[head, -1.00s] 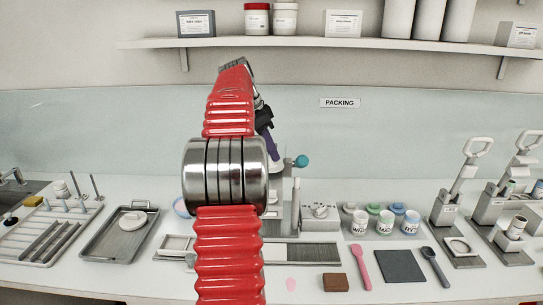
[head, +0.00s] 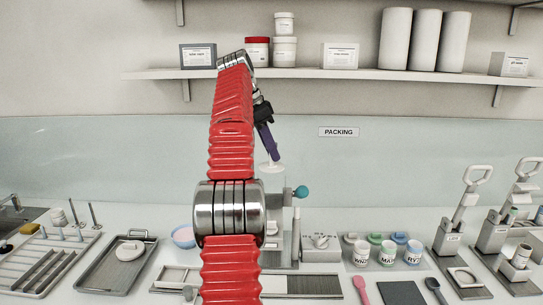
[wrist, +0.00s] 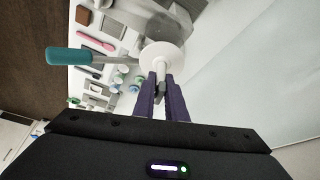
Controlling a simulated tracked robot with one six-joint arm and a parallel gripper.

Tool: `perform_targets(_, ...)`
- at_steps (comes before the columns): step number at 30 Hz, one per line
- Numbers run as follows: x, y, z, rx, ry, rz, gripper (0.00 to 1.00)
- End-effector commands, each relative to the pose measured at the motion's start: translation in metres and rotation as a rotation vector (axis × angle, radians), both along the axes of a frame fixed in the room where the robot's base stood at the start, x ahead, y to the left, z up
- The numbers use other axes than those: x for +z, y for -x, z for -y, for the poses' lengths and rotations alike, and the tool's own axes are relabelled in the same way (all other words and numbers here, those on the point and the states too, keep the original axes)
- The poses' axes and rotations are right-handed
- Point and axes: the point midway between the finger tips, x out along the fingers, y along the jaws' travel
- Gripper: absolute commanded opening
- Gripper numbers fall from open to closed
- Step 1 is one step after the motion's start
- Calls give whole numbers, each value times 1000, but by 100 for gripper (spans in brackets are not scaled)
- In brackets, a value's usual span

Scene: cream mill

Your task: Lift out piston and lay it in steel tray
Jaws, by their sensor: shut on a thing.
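My gripper (head: 270,152) has purple fingers and hangs over the mill in the middle of the bench. It is shut on the piston (wrist: 164,53), a white disc with a grey stem between the fingertips in the wrist view. The mill's lower part is partly hidden behind my arm. The steel tray (head: 90,277) lies at the left of the bench with a round white piece in it.
A teal-handled lever (head: 300,192) stands right beside the piston. A slotted rack (head: 45,255) is left of the tray. Several labelled jars (head: 388,252) and two upright presses (head: 448,235) stand to the right. A shelf (head: 330,75) runs above.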

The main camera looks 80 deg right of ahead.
Motion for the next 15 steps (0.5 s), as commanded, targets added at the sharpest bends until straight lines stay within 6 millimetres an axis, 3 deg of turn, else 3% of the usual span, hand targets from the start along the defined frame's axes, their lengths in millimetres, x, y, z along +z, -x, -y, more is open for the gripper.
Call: perform_targets(15, 9, -7, -6, 1, -1, 1, 0)
